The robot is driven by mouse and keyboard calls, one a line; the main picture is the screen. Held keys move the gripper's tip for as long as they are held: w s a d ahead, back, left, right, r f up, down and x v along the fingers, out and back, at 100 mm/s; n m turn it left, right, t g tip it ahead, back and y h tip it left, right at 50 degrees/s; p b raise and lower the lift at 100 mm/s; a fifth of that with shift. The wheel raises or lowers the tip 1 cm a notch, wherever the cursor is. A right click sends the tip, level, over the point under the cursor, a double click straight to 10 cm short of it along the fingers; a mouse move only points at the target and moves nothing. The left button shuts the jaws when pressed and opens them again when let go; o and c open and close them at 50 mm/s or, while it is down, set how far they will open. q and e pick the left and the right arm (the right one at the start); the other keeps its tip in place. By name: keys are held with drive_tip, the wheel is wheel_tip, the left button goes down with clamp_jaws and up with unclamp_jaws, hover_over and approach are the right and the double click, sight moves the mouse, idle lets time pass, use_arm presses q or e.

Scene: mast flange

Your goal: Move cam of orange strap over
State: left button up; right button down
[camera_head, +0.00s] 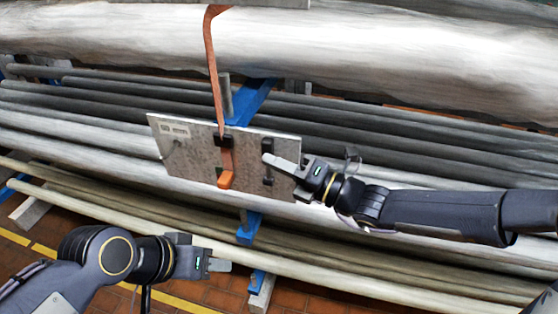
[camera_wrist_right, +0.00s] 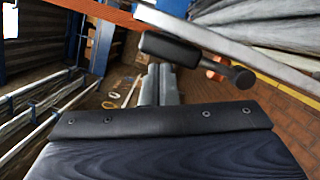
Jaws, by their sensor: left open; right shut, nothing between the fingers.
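The orange strap (camera_head: 211,70) hangs from the upper mast flange onto a grey metal plate (camera_head: 188,165). It passes a black cam buckle (camera_head: 223,140) and ends in a thicker orange piece (camera_head: 226,180) low on the plate. My right gripper (camera_head: 270,160) is shut and empty, its fingertips in front of the plate beside a black handle (camera_head: 267,146). In the right wrist view, an orange band (camera_wrist_right: 90,12) runs along the top and a black handle (camera_wrist_right: 182,48) lies beyond the fingers (camera_wrist_right: 160,85). My left gripper (camera_head: 220,266) is open and empty, below the plate.
Long grey masts (camera_head: 400,45) and thinner poles (camera_head: 70,105) lie behind the plate on blue supports (camera_head: 252,100). Pale poles (camera_head: 330,270) run between the plate and my left gripper. The floor has brown tiles and a yellow line (camera_head: 45,250).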

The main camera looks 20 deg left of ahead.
drive_tip(key=shift+w+r, duration=0.1)
drive_tip(key=s+d+f+n+h, duration=0.3)
drive_tip(key=s+d+n+h, duration=0.2)
drive_tip(key=d+n, duration=0.5)
drive_tip(key=s+d+f+n+t+h+b, duration=0.1)
drive_tip(key=s+d+f+n+h, duration=0.2)
drive_tip(key=s+d+n+h, duration=0.2)
drive_tip(key=s+d+f+n+h, duration=0.4)
drive_tip(key=s+d+n, duration=0.6)
drive_tip(key=d+n, duration=0.7)
drive_tip(key=shift+d+h, duration=0.5)
drive_tip(key=shift+d, duration=0.45)
